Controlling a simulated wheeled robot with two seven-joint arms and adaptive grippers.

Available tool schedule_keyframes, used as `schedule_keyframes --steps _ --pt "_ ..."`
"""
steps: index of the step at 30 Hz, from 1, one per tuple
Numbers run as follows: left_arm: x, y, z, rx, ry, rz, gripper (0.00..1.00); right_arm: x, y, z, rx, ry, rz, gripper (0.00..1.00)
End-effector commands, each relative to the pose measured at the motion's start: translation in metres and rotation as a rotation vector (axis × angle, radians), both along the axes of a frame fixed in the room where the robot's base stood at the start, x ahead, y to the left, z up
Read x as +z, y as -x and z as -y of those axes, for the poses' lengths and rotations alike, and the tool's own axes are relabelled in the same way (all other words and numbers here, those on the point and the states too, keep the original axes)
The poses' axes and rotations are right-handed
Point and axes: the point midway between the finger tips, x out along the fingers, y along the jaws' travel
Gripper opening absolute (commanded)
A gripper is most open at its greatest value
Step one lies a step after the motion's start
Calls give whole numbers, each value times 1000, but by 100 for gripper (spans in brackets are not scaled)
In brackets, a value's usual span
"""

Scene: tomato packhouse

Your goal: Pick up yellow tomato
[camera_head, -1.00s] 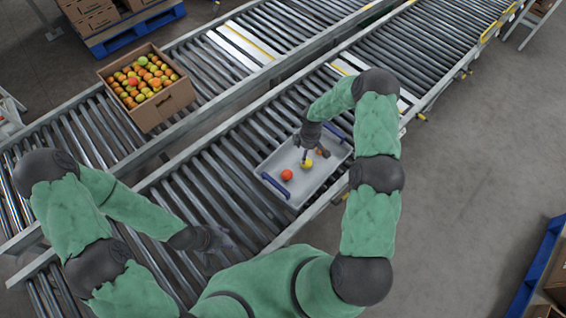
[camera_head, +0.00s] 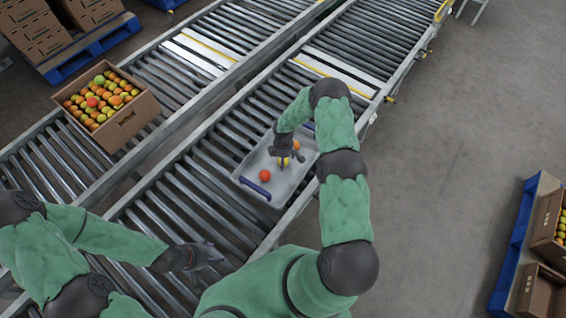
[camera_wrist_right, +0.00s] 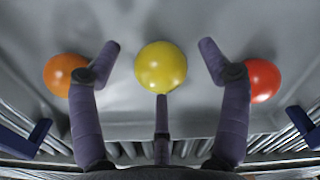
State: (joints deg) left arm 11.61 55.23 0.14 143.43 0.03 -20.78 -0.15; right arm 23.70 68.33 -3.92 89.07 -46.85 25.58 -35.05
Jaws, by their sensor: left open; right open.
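The yellow tomato (camera_wrist_right: 161,67) lies in the grey tray (camera_head: 286,185). In the right wrist view it sits centred between the spread fingers of my right gripper (camera_wrist_right: 160,75), which is open; I cannot tell whether the third, middle finger touches it. In the head view my right gripper (camera_head: 288,160) is over the tray and hides most of the yellow tomato (camera_head: 284,162). An orange tomato (camera_wrist_right: 66,75) lies left of the fingers and a red tomato (camera_wrist_right: 261,80) right of them. My left gripper (camera_head: 205,256) is open and empty above the near conveyor's rollers.
The tray has blue handles (camera_head: 255,188) and stands on the near roller conveyor (camera_head: 215,150). A cardboard box (camera_head: 130,122) full of tomatoes stands on the far conveyor. Boxes on blue pallets (camera_head: 518,245) stand at the right and top left. Grey floor is clear at right.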

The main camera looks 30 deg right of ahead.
Motion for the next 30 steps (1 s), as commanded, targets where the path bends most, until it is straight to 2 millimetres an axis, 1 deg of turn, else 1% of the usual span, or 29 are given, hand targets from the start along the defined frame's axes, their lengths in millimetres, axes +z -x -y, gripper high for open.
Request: schedule_keyframes --steps 2,9,10,11,12,14,15,26,30 --pt "-2 0 0 0 0 0 60 -5 -1 0 -1 0 2 77" --pt "-1 0 0 0 0 0 60 -5 -1 0 -2 1 3 77" --pt "-1 0 0 0 0 0 60 -5 -1 0 -2 1 3 72" --pt "-1 0 0 0 0 0 60 -5 -1 0 -2 1 3 63" --pt "-1 0 0 0 0 0 60 -5 -1 0 -2 0 2 52" --pt "-1 0 0 0 0 0 60 -5 -1 0 -2 0 2 37" --pt "-1 0 0 0 0 0 60 -5 -1 0 -1 0 2 34" --pt "-1 0 0 0 0 0 60 -5 -1 0 -2 0 2 33" --pt "1 0 0 0 0 0 60 1 -1 0 -1 0 2 33"
